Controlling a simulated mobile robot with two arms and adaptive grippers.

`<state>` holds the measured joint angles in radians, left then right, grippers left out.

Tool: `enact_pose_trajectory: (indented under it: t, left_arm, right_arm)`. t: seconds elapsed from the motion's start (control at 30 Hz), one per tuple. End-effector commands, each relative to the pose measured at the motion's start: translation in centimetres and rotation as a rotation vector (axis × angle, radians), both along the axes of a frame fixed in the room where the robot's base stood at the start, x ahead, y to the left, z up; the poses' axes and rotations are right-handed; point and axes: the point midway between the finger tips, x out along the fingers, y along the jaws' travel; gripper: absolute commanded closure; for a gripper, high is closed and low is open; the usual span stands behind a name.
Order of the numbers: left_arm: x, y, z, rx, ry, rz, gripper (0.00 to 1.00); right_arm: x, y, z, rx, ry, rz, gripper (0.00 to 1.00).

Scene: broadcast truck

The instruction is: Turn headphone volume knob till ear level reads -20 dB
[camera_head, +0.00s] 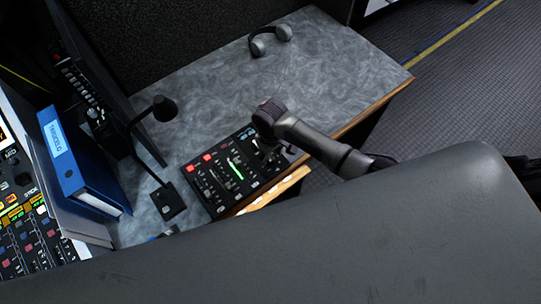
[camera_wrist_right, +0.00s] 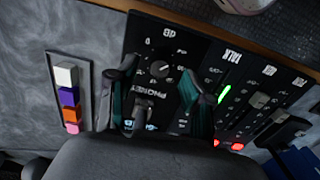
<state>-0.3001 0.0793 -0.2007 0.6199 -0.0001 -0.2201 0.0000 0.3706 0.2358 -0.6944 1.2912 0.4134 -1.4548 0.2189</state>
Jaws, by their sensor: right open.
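The control panel (camera_head: 222,172) is a black unit lying on the grey desk, with sliders, red lit buttons and a lit green bar (camera_head: 236,169). In the right wrist view a dark round knob (camera_wrist_right: 160,84) with a scale around it sits by the word PHONES. My right gripper (camera_wrist_right: 160,98) is open, one finger on each side of the knob area; I cannot tell whether they touch it. In the head view my right gripper (camera_head: 265,143) is over the panel's right end, partly hidden by its own wrist. No dB reading is legible. My left gripper is not seen.
A gooseneck microphone (camera_head: 168,202) stands left of the panel, beside a blue binder (camera_head: 72,165). Headphones (camera_head: 270,40) lie at the desk's back. A mixing console (camera_head: 30,235) is at far left. The desk (camera_head: 330,70) behind the panel is mostly clear.

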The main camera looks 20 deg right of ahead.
Motion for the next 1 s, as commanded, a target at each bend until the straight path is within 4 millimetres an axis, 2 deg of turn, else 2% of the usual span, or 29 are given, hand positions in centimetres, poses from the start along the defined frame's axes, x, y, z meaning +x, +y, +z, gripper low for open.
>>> enact_pose_trajectory:
  t: [0.2, 0.53, 0.83, 1.0]
  left_arm:
    - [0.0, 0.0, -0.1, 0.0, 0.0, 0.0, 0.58]
    - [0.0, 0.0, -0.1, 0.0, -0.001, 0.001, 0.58]
    - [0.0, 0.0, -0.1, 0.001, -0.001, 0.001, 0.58]
    - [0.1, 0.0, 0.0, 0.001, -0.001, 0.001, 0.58]
  right_arm:
    - [0.0, 0.0, -2.0, -0.001, 0.0, 0.001, 0.49]
    - [0.0, 0.0, -2.2, 0.0, -0.001, 0.001, 0.51]
    - [0.0, 0.0, -2.2, 0.0, -0.001, 0.001, 1.0]
    - [0.0, 0.0, -2.2, 0.0, -0.001, -0.003, 1.0]
